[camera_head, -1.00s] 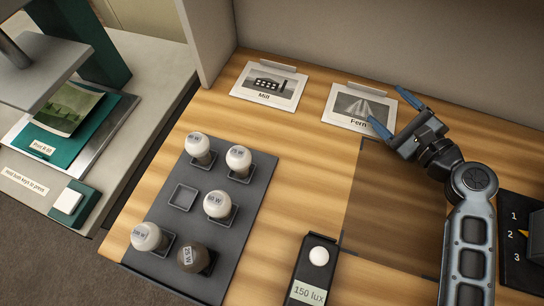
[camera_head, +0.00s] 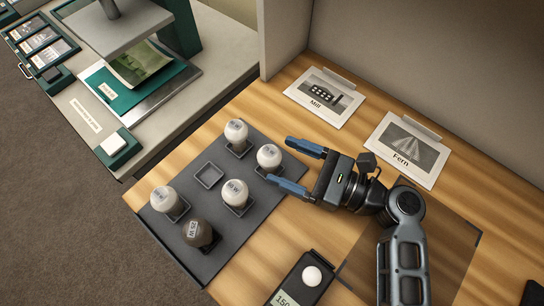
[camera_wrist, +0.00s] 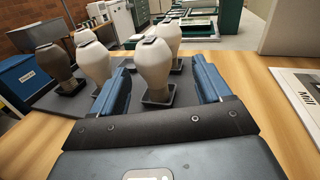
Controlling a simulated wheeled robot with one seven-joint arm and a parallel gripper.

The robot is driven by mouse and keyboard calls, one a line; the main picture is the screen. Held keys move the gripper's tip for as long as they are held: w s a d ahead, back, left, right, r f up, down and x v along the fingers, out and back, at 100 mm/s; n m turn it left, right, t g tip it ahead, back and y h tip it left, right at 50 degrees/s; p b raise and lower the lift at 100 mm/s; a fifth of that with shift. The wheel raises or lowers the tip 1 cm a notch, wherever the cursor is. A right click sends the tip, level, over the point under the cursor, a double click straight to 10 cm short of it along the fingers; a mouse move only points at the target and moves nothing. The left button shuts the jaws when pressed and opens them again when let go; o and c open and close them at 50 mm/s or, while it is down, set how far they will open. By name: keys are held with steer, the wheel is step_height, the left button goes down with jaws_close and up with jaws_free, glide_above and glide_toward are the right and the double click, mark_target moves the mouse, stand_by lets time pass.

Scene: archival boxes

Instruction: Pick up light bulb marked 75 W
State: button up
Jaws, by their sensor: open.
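Several bulbs stand upright in square sockets on a dark grey tray (camera_head: 222,255). A white bulb (camera_head: 269,156) at the tray's right corner has a small label that I cannot read surely; it may be the 75 W one. My gripper (camera_head: 279,161) is open and empty, its blue fingers pointing left at this bulb. In the wrist view my gripper (camera_wrist: 162,75) has this bulb (camera_wrist: 154,68) ahead, lined up between its fingers. I cannot tell whether the fingertips reach around it.
Other white bulbs stand at the back (camera_head: 236,131), front (camera_head: 236,192) and left (camera_head: 165,199), with a dark 25 W bulb (camera_head: 197,232). One socket (camera_head: 209,175) is empty. A light meter (camera_head: 302,281) stands at the front; Mill (camera_head: 325,97) and Fern (camera_head: 408,149) cards lie behind.

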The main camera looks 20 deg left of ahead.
mark_target(262, 154)
steer(key=a, duration=0.1)
steer(key=a+b, duration=0.1)
steer(key=a, duration=0.2)
steer(key=shift+s+a+r, duration=0.15)
steer(key=shift+s+a, duration=0.05)
steer(key=shift+s, duration=0.05)
steer(key=shift+a+r+b, duration=0.1)
steer(key=shift+a+b, duration=0.25)
steer(key=shift+a, duration=0.3)
steer(key=shift+w, duration=0.1)
steer(key=shift+c, duration=0.2)
steer(key=c, duration=1)
